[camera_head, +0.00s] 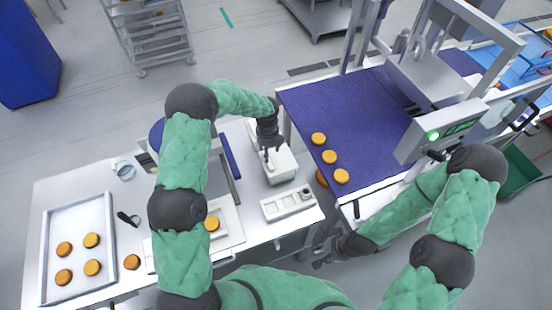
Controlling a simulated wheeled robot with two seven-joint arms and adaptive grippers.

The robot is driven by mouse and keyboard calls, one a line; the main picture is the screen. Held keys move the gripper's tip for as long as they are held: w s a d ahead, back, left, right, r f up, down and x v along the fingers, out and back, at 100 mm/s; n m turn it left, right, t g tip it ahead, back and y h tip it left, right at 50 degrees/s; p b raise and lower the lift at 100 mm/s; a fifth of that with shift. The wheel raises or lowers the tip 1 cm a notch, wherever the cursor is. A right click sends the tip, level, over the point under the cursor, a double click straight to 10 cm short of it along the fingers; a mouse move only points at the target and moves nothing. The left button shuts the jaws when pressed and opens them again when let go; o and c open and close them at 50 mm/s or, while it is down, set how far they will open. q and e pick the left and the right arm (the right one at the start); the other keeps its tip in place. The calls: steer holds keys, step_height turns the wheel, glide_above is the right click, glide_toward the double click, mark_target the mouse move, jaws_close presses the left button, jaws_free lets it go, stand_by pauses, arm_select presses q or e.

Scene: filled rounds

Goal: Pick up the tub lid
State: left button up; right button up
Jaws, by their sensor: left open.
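A white box-shaped tub (282,171) stands on the table, left of the purple conveyor. Its pale top looks like the lid (284,160), but the seam between lid and tub is too small to make out. My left gripper (267,155) points down over the back part of the tub top. It is open, with its fingertips at or just above the lid; contact cannot be told. My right gripper (321,256) hangs low in front of the conveyor, away from the tub, and its jaw opening is unclear.
A shallow white compartment tray (270,211) lies in front of the tub. Several orange-topped rounds sit on the purple conveyor (365,110). A metal tray (101,211) with more rounds lies at the left, near a round in a white holder (231,229).

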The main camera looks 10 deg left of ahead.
mark_target(278, 159)
arm_select(q)
steer(key=shift+w+f, duration=0.1)
steer(key=shift+f, duration=0.8)
steer(key=f, duration=0.2)
steer(key=s+f, duration=0.1)
steer(key=f, duration=0.1)
steer(key=shift+a+f+p, duration=0.15)
steer(key=shift+f+p, duration=0.1)
steer(key=shift+p, duration=0.05)
steer(key=shift+w+f, duration=0.1)
steer(key=shift+f, duration=0.35)
jaws_close()
